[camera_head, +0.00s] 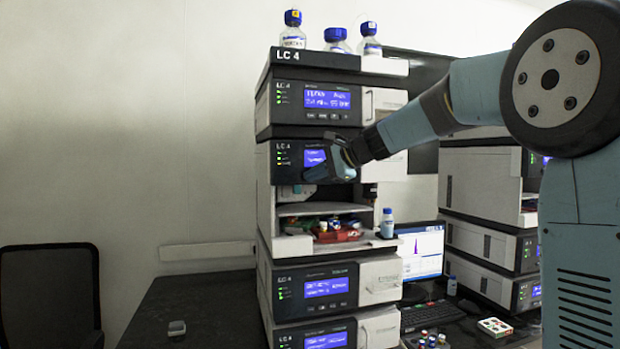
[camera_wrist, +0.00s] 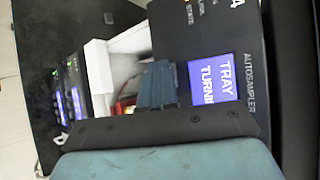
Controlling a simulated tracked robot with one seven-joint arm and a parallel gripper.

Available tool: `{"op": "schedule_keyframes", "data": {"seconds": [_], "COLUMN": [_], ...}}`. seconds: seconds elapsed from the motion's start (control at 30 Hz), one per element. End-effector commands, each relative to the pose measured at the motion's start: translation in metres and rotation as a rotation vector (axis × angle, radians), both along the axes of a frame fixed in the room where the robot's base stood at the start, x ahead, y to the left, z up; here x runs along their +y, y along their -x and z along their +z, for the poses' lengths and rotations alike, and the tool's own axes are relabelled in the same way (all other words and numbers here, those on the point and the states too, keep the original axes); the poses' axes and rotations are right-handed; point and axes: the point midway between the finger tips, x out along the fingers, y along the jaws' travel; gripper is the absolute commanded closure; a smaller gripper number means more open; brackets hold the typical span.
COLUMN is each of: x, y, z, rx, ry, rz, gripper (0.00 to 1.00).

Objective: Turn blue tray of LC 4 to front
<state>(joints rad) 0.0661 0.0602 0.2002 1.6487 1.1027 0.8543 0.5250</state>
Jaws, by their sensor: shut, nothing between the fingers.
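The LC 4 stack (camera_head: 265,185) stands in the middle of the head view. Its autosampler compartment is open, with a red tray (camera_head: 345,236) at the front carrying small vials. Green and bluish bits show beside and behind it; I cannot clearly make out the blue tray. My gripper (camera_head: 318,174) is shut and empty, in front of the autosampler panel above the opening. In the wrist view its fingers (camera_wrist: 158,86) are beside the panel's screen (camera_wrist: 213,82), which reads "TRAY" and "TURNI", the rest cut off. A sliver of red shows behind the fingers.
Bottles (camera_head: 292,30) stand on top of the stack. A blue-capped bottle (camera_head: 387,224) is at the compartment's right front edge. A monitor (camera_head: 421,252), keyboard (camera_head: 428,315) and loose vials are to the right. The bench (camera_head: 205,300) left of the stack is mostly clear.

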Motion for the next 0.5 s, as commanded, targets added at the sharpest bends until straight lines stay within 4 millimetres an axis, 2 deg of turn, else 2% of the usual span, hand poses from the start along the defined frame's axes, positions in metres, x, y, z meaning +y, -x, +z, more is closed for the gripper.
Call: {"op": "schedule_keyframes", "data": {"seconds": [0.5], "x": [-0.004], "y": [0.015], "z": [0.000], "rx": [0.001], "ry": [-0.001], "rz": [0.000], "gripper": [1.00]}}
